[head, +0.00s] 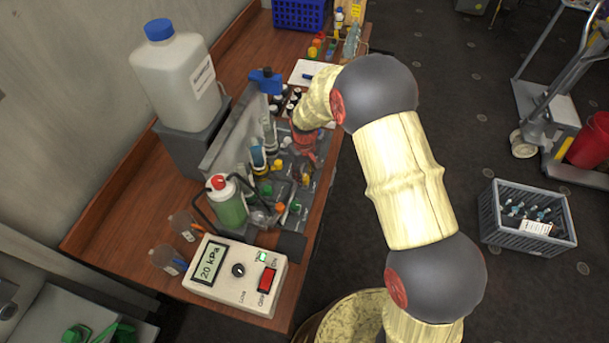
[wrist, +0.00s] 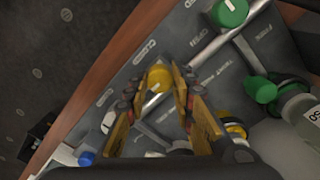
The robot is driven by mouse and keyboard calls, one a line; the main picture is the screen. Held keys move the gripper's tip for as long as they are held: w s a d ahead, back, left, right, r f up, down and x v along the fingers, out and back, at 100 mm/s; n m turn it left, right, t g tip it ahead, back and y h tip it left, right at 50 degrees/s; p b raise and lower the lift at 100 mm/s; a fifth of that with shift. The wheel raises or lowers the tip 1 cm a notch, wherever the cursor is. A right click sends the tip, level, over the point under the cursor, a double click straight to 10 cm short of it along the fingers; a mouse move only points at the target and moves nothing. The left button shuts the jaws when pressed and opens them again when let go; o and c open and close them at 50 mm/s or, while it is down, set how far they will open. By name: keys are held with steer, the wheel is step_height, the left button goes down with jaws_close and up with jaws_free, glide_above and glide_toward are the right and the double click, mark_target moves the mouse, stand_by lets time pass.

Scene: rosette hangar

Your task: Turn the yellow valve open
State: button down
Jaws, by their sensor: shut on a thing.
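In the wrist view the yellow valve (wrist: 159,76) is a round knob with a pale line on its top, on a grey labelled panel (wrist: 205,85). My gripper (wrist: 157,88) has its two yellow-padded fingers on either side of the knob and is shut on it. In the head view my arm reaches over the bench and hides the knob and most of the gripper. How far the valve is turned is not clear.
Green knobs (wrist: 230,12) and a pipe sit close by on the panel. A blue cap (wrist: 87,158) is lower left. In the head view a white pump box (head: 236,275), a green bottle (head: 229,208) and a large white jug (head: 176,80) crowd the wooden bench.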

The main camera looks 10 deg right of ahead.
steer(key=c, duration=1.5)
jaws_free()
step_height(320, 180, up, 12)
steer(key=s+d+r+m+t+b, duration=0.1)
steer(key=s+d+r, duration=0.3)
steer(key=s, duration=0.5)
steer(key=s+d+r+m+t+b, duration=0.2)
steer(key=s+d+r+b, duration=0.1)
steer(key=s+r, duration=0.5)
steer(key=s+d+r+m+t+b, duration=0.1)
steer(key=s+d+r, duration=0.4)
steer(key=s, duration=0.7)
steer(key=shift+s+r+m+t+b, duration=0.2)
steer(key=shift+r+m+t+b, duration=0.25)
steer(key=shift+t+b, duration=0.3)
